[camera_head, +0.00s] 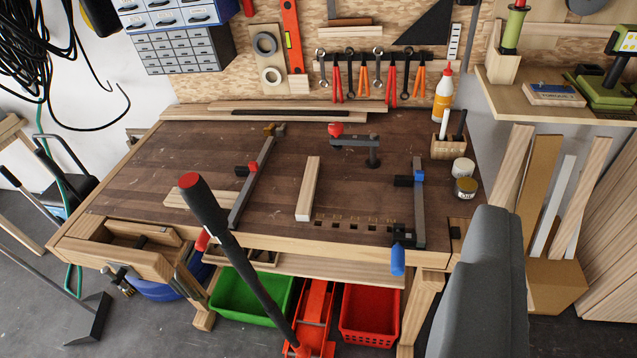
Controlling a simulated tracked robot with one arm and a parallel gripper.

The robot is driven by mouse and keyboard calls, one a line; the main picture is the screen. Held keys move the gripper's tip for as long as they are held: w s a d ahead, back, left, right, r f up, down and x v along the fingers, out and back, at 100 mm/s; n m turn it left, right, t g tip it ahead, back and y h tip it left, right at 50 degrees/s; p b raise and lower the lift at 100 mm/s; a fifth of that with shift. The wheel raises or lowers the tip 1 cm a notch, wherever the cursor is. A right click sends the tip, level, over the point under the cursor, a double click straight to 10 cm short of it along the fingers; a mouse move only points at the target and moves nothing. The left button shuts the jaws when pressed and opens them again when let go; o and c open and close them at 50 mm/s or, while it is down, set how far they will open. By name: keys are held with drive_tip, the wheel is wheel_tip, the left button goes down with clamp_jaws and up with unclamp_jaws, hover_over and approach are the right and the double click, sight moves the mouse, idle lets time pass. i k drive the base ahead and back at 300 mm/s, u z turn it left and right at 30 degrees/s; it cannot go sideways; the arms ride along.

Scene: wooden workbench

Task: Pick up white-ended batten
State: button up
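A short pale wooden batten (309,184) lies flat on the dark top of the workbench, near its middle. It runs roughly front to back, and its near end face (303,217) looks white. It lies clear of the clamps on either side. My gripper is not in view, and I see nothing touching the batten.
A red-knobbed holdfast (356,142) is behind. A black jack handle (235,245) rises in front. A large grey shape (482,285) blocks the lower right.

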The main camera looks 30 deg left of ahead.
sight(305, 198)
drive_tip(key=i, duration=0.95)
drive_tip(key=u, duration=0.1)
